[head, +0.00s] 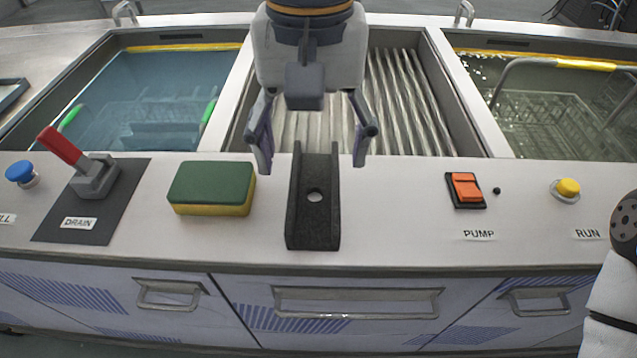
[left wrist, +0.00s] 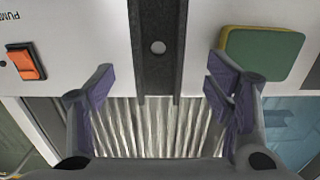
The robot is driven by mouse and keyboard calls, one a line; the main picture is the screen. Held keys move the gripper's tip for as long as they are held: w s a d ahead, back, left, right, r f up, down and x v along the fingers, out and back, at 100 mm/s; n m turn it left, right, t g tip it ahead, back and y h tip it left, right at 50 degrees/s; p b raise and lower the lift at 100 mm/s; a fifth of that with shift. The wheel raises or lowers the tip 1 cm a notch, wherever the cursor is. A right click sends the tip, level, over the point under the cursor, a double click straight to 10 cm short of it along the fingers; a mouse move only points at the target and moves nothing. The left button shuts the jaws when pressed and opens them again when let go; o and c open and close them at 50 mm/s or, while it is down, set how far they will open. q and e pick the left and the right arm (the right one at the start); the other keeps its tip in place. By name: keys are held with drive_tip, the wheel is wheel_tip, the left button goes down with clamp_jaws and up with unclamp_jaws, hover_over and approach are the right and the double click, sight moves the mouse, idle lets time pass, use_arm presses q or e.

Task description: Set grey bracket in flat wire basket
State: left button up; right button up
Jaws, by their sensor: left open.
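The grey bracket (head: 314,222) is a dark U-shaped channel with a round hole in its floor. It lies on the front ledge, running front to back; it also shows in the left wrist view (left wrist: 158,78). My left gripper (head: 312,158) is open and empty above the bracket's far end, one finger to each side. Two wire baskets sit in the tanks: one with green grips (head: 165,135) in the left tank, one with a yellow-gripped handle (head: 545,122) in the right tank. I cannot tell which is the flat one. My right gripper is out of view.
A green and yellow sponge (head: 211,188) lies left of the bracket. Farther left are a red drain lever (head: 62,147) and a blue button (head: 20,172). An orange pump switch (head: 466,188) and yellow run button (head: 567,188) are on the right. A ridged middle basin (head: 395,110) lies behind.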

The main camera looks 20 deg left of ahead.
sight(315, 195)
use_arm(q)
drive_tip(key=f, duration=0.4)
drive_tip(key=shift+s+d+f+b, duration=0.15)
drive_tip(key=shift+s+f+b, duration=0.1)
drive_tip(key=shift+f+b, duration=0.15)
drive_tip(key=shift+w+f, duration=0.1)
drive_tip(key=shift+f, duration=0.3)
drive_tip(key=shift+r, duration=0.1)
drive_tip(key=shift+c, duration=0.4)
clamp_jaws()
